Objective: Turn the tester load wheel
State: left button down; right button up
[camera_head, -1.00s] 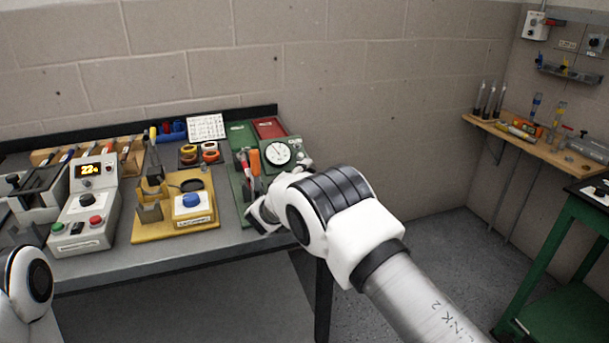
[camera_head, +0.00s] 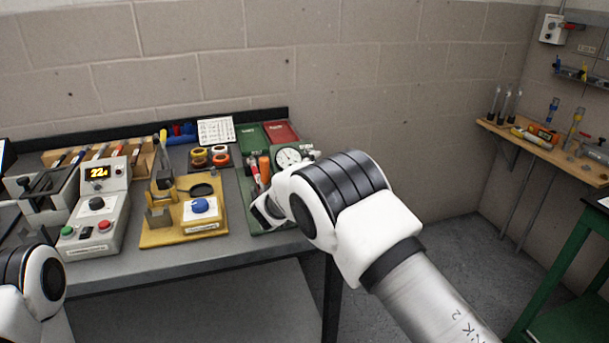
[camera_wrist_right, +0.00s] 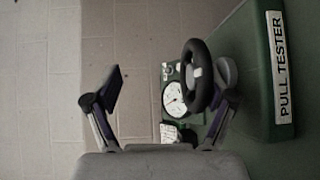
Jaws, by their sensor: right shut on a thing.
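The pull tester (camera_head: 250,217) is a green unit at the bench's right end, with a white dial (camera_head: 287,157). Its black load wheel (camera_wrist_right: 190,78) shows in the right wrist view, in front of the white dial (camera_wrist_right: 174,99) and near the right-hand finger. My right gripper (camera_wrist_right: 172,88) is shut on the load wheel, its fingers far apart; the exact contact is hard to see. In the head view my right wrist hides the wheel and fingertips. My left arm (camera_head: 38,275) shows at the lower left; its gripper is out of view.
A meter box (camera_head: 98,210) reading about 22 and a yellow fixture (camera_head: 160,237) with a blue knob stand left of the tester. A shelf (camera_head: 545,145) hangs on the right wall; the floor between is clear.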

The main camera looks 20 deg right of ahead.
jog(key=shift+s+a+r+p, duration=0.3)
jog(key=shift+a+r+p, duration=0.1)
jog(key=shift+r, duration=0.1)
jog(key=shift+s+a+r+p, duration=0.25)
jog(key=shift+a+r, duration=0.15)
jog(key=shift+r, duration=0.05)
jog(key=shift+c, duration=0.7)
jog(key=shift+s+a+f+p, duration=0.1)
jog(key=shift+s+f+p, duration=0.05)
jog(key=shift+s+p, duration=0.5)
jog(key=shift+p, duration=0.05)
jog(key=shift+c, duration=0.6)
jog(key=s+a+r+p, duration=0.1)
jog(key=p, duration=0.1)
jog(key=s+a+r+p, duration=0.1)
jog(key=s+a+p, duration=0.1)
jog(key=shift+r, duration=0.1)
jog(key=c, duration=0.4)
jog(key=p, duration=0.6)
jog(key=s+a+f+p, duration=0.1)
jog(key=p, duration=0.5)
jog(key=shift+s+f, duration=0.15)
jog(key=shift+f, duration=0.1)
